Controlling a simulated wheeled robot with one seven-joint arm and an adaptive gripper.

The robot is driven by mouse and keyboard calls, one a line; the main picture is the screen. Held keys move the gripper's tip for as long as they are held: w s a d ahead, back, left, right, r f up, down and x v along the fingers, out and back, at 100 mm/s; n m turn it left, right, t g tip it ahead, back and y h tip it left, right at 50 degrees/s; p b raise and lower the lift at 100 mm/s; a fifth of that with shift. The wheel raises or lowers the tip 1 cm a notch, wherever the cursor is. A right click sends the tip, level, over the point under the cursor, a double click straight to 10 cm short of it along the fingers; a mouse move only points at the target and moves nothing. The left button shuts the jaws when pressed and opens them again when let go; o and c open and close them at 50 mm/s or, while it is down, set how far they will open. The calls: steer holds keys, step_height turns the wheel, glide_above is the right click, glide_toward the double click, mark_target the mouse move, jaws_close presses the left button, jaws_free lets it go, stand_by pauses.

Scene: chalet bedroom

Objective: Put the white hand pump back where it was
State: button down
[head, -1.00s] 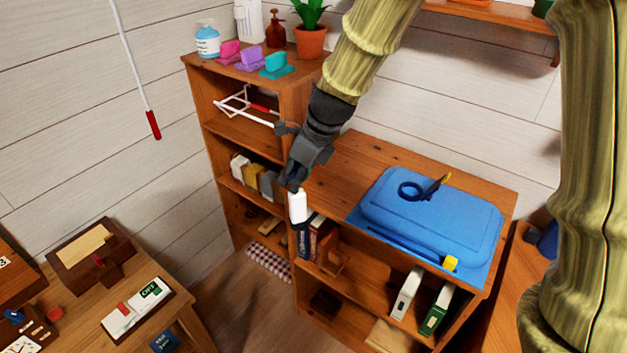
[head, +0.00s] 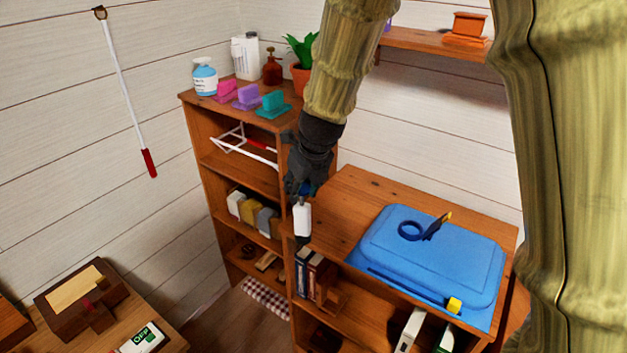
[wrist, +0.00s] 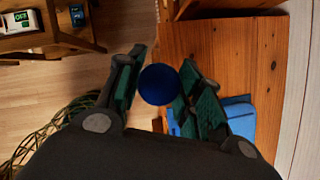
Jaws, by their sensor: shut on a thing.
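The white hand pump (head: 302,219) hangs upright below my gripper (head: 303,192), with a white body and a dark lower end. My gripper is shut on its blue upper end, which shows as a round blue knob (wrist: 158,85) between the fingers in the wrist view. In the head view, the pump overlaps the front left corner of the low cabinet (head: 345,190), beside the tall shelf (head: 200,140). I cannot tell whether its lower end touches the cabinet. The knob hides the rest of the pump in the wrist view.
A blue lidded box (head: 430,255) with dark blue tape (head: 411,231) covers the low cabinet's right part. The cabinet top left of it is bare. Bottles, coloured blocks and a potted plant (head: 303,65) crowd the tall shelf's top. A desk (head: 165,335) stands lower left.

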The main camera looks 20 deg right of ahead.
steer(key=w+d+f+p, duration=0.4)
steer(key=w+d+p, duration=0.1)
steer(key=w, duration=0.4)
steer(key=shift+w+d+f, duration=0.25)
steer(key=shift+d, duration=0.25)
steer(key=shift+f, duration=0.15)
steer(key=c, duration=1)
jaws_free()
steer(key=shift+o, duration=0.2)
steer(key=shift+r, duration=0.2)
steer(key=b+v, duration=0.2)
steer(key=v, duration=0.9)
steer(key=shift+s+r+b, duration=0.3)
steer(key=shift+r+b, duration=0.05)
steer(key=shift+b, duration=0.05)
